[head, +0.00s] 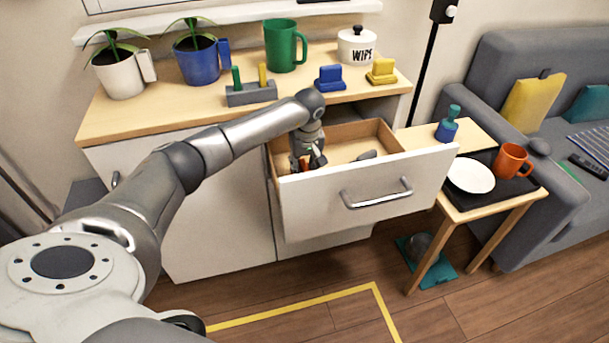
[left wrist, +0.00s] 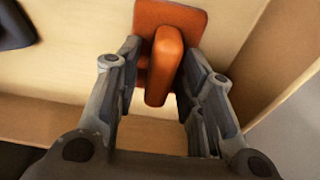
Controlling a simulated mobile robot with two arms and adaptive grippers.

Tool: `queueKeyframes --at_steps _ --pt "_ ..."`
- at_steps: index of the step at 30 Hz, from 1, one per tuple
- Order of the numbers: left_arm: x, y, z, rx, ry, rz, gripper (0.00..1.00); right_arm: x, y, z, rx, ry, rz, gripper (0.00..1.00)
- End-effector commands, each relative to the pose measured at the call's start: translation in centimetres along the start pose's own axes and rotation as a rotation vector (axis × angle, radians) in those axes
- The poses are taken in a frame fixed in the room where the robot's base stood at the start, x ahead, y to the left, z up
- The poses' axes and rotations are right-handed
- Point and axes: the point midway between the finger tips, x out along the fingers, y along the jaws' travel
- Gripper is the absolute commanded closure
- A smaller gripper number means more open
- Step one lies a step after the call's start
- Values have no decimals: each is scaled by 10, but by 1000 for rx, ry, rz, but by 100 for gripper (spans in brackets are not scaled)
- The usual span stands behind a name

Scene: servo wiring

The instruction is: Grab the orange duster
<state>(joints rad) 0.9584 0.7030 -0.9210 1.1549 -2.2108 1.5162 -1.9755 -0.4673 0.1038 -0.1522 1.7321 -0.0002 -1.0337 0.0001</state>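The orange duster (left wrist: 168,60) lies in the open drawer (head: 340,151). It has a flat base and a raised handle. In the left wrist view, my left gripper (left wrist: 162,58) has its two fingers apart, one on each side of the handle, with small gaps showing on both sides. In the head view, my left gripper (head: 309,162) reaches down into the left part of the drawer and hides most of the duster; only a bit of orange (head: 303,164) shows. My right gripper is not in view.
A dark grey object (head: 367,155) lies in the drawer to the right, and the drawer walls are close to the gripper. Plants, a green mug (head: 285,46) and blue and yellow dusters (head: 330,79) stand on the cabinet top. A side table (head: 478,207) is at right.

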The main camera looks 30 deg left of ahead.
Motion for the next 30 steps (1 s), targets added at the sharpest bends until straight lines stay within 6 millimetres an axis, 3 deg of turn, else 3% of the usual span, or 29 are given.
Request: queueKeyframes --at_steps 1,7,17,22,29,30 --pt "0 0 0 0 0 0 75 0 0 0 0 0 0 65" --pt "0 0 0 0 0 0 100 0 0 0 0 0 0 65" --pt "-3 0 -1 0 1 0 100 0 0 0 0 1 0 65" --pt "-16 0 -3 -1 3 1 100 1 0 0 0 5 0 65" --pt "-18 18 33 6 0 1 100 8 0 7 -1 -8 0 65" --pt "-26 19 33 1 4 3 100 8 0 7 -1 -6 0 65"
